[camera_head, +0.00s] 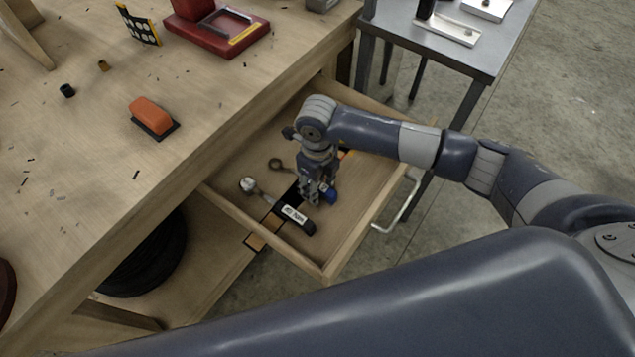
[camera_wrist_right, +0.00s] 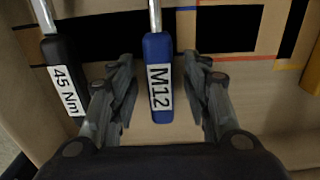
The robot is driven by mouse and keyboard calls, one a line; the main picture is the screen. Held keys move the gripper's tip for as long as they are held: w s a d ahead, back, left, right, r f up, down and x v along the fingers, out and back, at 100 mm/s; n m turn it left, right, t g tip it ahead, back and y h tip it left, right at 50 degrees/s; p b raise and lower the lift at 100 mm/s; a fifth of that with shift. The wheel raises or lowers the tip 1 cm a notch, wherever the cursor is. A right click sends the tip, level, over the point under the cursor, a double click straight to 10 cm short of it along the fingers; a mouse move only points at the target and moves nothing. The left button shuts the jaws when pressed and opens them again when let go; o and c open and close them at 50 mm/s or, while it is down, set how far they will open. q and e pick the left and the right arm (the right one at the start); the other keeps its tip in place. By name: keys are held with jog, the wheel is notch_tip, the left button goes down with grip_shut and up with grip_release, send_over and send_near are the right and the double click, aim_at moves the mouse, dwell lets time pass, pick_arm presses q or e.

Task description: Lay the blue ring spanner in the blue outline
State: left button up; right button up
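The blue ring spanner has a blue handle (camera_wrist_right: 158,95) labelled M12 and a metal shaft. It lies in the open drawer, and its blue handle end shows beside the gripper in the head view (camera_head: 331,194). My right gripper (camera_head: 318,196) is down in the drawer. In the right wrist view its fingers (camera_wrist_right: 159,75) are apart, one on each side of the handle, with gaps on both sides. Short blue lines (camera_wrist_right: 205,59) of an outline show beside the black shapes right of the handle; most of the outline is hidden or out of view. My left gripper is not in view.
A black-handled tool (camera_wrist_right: 63,80) labelled 45 Nm lies left of the spanner. A yellow object (camera_wrist_right: 312,75) is at the right edge. The drawer's wooden front (camera_head: 352,241) and sides surround the gripper. An orange-and-black block (camera_head: 153,116) stands on the bench top.

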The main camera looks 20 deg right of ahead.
jog(key=shift+r, duration=0.15)
notch_tip(320, 180, up, 12)
dwell(0.4)
jog(key=shift+f, duration=0.2)
